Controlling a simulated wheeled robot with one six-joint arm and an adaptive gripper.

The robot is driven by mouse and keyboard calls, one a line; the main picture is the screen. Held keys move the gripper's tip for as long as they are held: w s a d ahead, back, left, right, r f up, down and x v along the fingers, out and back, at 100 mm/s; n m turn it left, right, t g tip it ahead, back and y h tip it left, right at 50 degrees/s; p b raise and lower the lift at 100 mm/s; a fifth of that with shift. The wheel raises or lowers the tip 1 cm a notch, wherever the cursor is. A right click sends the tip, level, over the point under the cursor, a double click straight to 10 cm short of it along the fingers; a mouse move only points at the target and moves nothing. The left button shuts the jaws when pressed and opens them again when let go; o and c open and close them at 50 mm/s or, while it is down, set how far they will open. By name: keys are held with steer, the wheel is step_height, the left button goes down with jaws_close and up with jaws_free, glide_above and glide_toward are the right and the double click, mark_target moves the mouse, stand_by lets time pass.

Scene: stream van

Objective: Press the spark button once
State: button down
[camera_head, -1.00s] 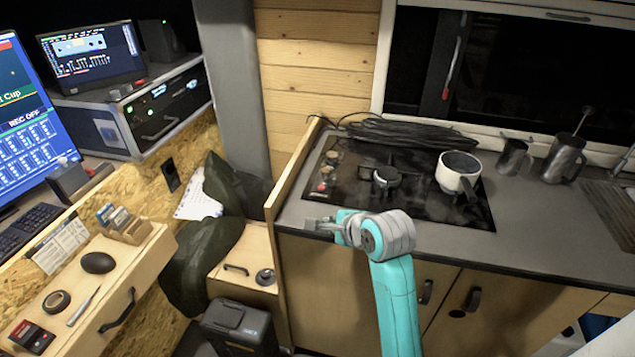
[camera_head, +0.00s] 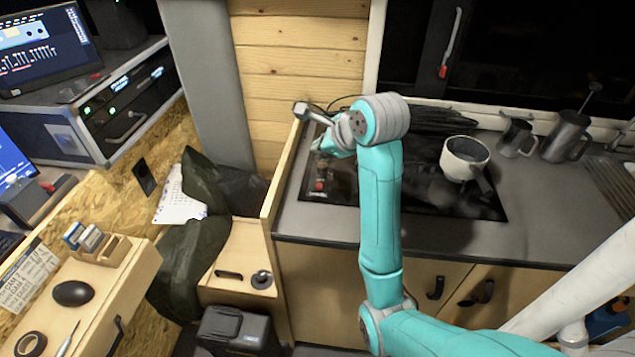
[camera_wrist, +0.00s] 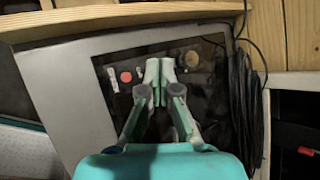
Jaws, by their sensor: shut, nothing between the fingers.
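A small red round button (camera_head: 320,184) sits at the front of the control row on the left edge of the black cooktop (camera_head: 425,200). The button also shows in the wrist view (camera_wrist: 126,76), with a white label beside it. I take it for the spark button; no wording is legible. A brass knob (camera_wrist: 192,60) lies farther along the row. My gripper (camera_head: 324,147) is shut and empty over the rear part of the row. In the wrist view its fingertips (camera_wrist: 160,66) appear between red button and brass knob, hiding what is there. Their height above the panel is unclear.
A wooden divider (camera_head: 283,180) rises close along the cooktop's left side. A white pot (camera_head: 463,158) stands on the cooktop's right. Black cable (camera_wrist: 240,105) is coiled behind the cooktop. Metal mugs (camera_head: 566,137) stand on the counter at right.

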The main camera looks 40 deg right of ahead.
mark_target(320, 187)
steer(key=shift+f, duration=0.15)
steer(key=shift+f, duration=4.25)
steer(key=shift+f, duration=0.1)
steer(key=shift+f, duration=0.35)
steer(key=shift+f, duration=0.4)
steer(key=shift+r, duration=0.85)
steer(key=shift+r, duration=0.1)
steer(key=shift+r, duration=2.4)
